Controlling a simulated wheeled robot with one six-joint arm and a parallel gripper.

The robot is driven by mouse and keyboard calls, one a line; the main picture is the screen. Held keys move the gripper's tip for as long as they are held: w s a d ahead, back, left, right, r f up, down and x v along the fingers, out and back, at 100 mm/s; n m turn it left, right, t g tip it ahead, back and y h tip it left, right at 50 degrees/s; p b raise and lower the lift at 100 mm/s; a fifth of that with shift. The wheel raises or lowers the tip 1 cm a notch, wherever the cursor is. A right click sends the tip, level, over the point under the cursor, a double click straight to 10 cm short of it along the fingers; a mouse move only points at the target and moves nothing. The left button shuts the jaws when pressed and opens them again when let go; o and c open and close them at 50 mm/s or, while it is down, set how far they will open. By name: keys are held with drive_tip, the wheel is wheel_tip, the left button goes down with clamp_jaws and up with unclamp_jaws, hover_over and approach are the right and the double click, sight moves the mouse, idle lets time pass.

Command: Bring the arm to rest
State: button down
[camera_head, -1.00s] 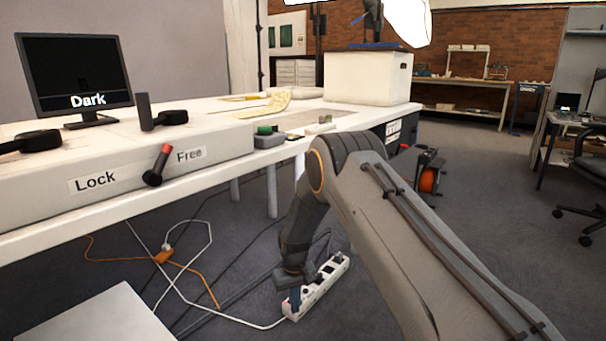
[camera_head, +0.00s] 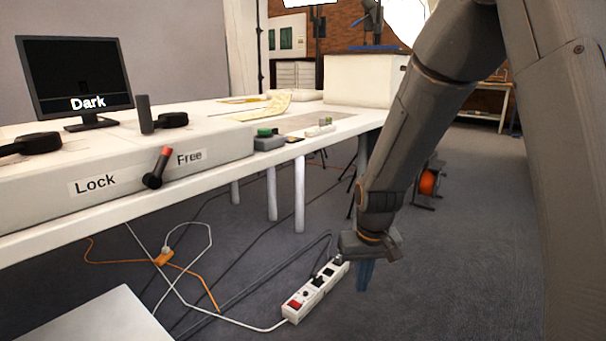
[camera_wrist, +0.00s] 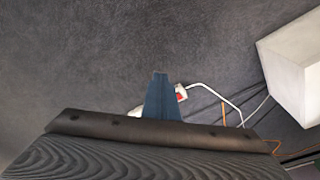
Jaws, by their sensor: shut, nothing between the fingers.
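My gripper (camera_head: 366,275) hangs from my bent arm at the right of the head view, its blue fingers pointing down in front of the table's edge. It is shut and empty. In the head view it is just right of the far end of a white power strip (camera_head: 308,298) on the floor; I cannot tell its exact height. In the wrist view my gripper (camera_wrist: 161,78) shows as closed blue fingers over the grey floor. The power strip is mostly hidden behind the fingers there, with its red switch (camera_wrist: 181,92) showing beside them.
The white table (camera_head: 95,218) bears a monitor reading "Dark" (camera_head: 75,75), a red-tipped lever (camera_head: 157,166) between "Lock" and "Free" labels, and a white box (camera_head: 362,80). Cables (camera_head: 205,285) lie on the floor. An orange reel (camera_head: 428,183) stands behind my arm. A pale block (camera_wrist: 295,65) shows right.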

drive_tip(key=s+d+r+m, duration=0.1)
drive_tip(key=s+d+r, duration=0.15)
drive_tip(key=s, duration=0.45)
drive_tip(key=s+d+r, duration=0.2)
drive_tip(key=s+d, duration=0.1)
drive_tip(key=s, duration=0.4)
drive_tip(key=s+a+r+n+g+y+p, duration=0.1)
drive_tip(key=s+a+r+n, duration=0.3)
drive_tip(key=s+a, duration=0.55)
drive_tip(key=s+a+r+n+g+y+p, duration=0.1)
drive_tip(key=s+a+r+n, duration=0.1)
drive_tip(key=s+a+r, duration=0.75)
drive_tip(key=d+r+m+p, duration=0.2)
drive_tip(key=d+r+p, duration=0.4)
drive_tip(key=p, duration=0.6)
drive_tip(key=w+d+r+m+h+p, duration=0.1)
drive_tip(key=d+r+m+p, duration=0.1)
drive_tip(key=d+r+p, duration=0.4)
drive_tip(key=w+d+r+m+h+p, duration=0.1)
drive_tip(key=d+r+p, duration=0.5)
drive_tip(key=r+p, duration=0.7)
drive_tip(key=m+p, duration=0.1)
drive_tip(key=p, duration=0.5)
drive_tip(key=shift+w+d, duration=0.2)
drive_tip(key=shift+d, duration=0.15)
drive_tip(key=c, duration=2.5)
unclamp_jaws()
drive_tip(key=shift+r, duration=0.1)
drive_tip(key=o, duration=0.7)
drive_tip(key=shift+o, duration=0.2)
